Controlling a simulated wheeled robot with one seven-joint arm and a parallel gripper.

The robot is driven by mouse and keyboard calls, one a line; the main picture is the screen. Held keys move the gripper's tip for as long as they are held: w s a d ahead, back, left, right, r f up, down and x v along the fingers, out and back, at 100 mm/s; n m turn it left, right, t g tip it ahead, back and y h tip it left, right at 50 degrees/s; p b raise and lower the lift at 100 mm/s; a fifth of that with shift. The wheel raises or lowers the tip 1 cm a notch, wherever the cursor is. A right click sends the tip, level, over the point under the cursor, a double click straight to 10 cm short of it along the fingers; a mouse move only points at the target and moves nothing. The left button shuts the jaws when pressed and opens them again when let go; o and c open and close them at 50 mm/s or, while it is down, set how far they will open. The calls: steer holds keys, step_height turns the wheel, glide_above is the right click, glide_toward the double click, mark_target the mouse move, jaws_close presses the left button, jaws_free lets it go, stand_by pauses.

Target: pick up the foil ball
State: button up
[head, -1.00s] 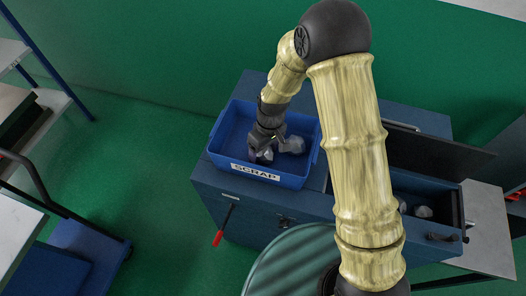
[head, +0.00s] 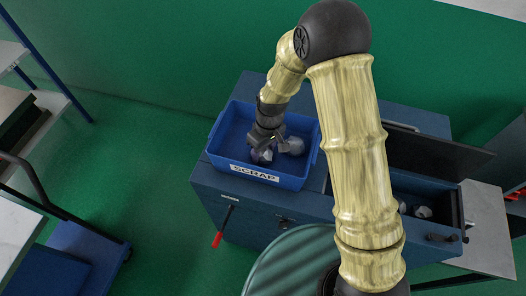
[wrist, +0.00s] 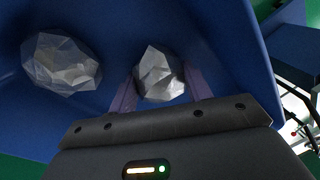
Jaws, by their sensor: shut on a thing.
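A crumpled grey foil ball (wrist: 158,76) sits between the two fingers of my gripper (wrist: 158,88) in the wrist view. My gripper is shut on it, inside the blue bin. In the head view my gripper (head: 262,149) and this ball (head: 262,156) are low in the bin, near its front wall. A second foil ball (wrist: 62,62) lies in the bin to the left in the wrist view. It shows to the right of my gripper in the head view (head: 293,145). I cannot tell whether the held ball touches the bin floor.
The blue bin (head: 208,150) labelled SCRAP stands on a dark blue cabinet (head: 205,178). More foil pieces (head: 422,212) lie in an open compartment to the right. A red-handled lever (head: 217,239) hangs on the cabinet front. A shelf cart (head: 75,235) stands at left.

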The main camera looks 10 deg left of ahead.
step_height(320, 180, up, 10)
steer(key=b, duration=0.2)
steer(key=shift+f, duration=0.15)
stand_by(0.6)
